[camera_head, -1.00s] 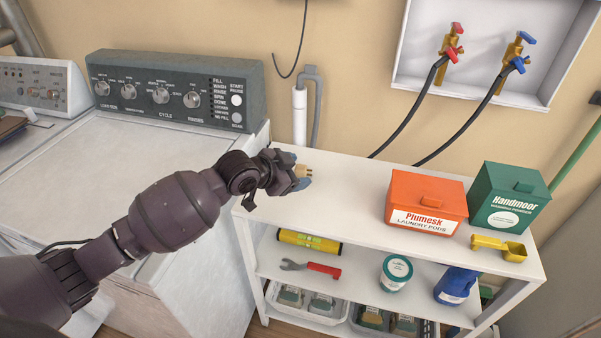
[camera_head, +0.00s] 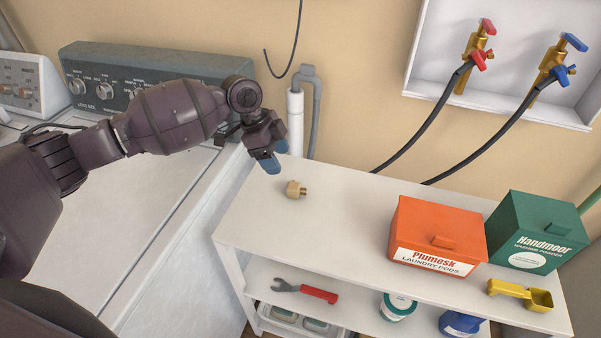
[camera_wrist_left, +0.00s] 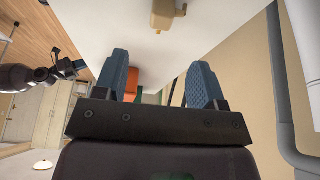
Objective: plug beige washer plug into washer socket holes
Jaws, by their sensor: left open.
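The beige washer plug (camera_head: 296,189) lies on the white shelf top (camera_head: 340,205), near its left end. My left gripper (camera_head: 270,166) is open and empty, above and just behind the plug, apart from it. In the left wrist view the plug (camera_wrist_left: 166,14) shows at the top edge, beyond the spread blue fingertips (camera_wrist_left: 162,75), with its prongs visible. The washer socket holes are not in view.
An orange pods box (camera_head: 438,238) and a green powder box (camera_head: 535,230) stand on the right of the shelf, with a yellow scoop (camera_head: 520,294). A grey-white pipe (camera_head: 296,120) rises behind the shelf. The washer panel (camera_head: 150,75) is at left.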

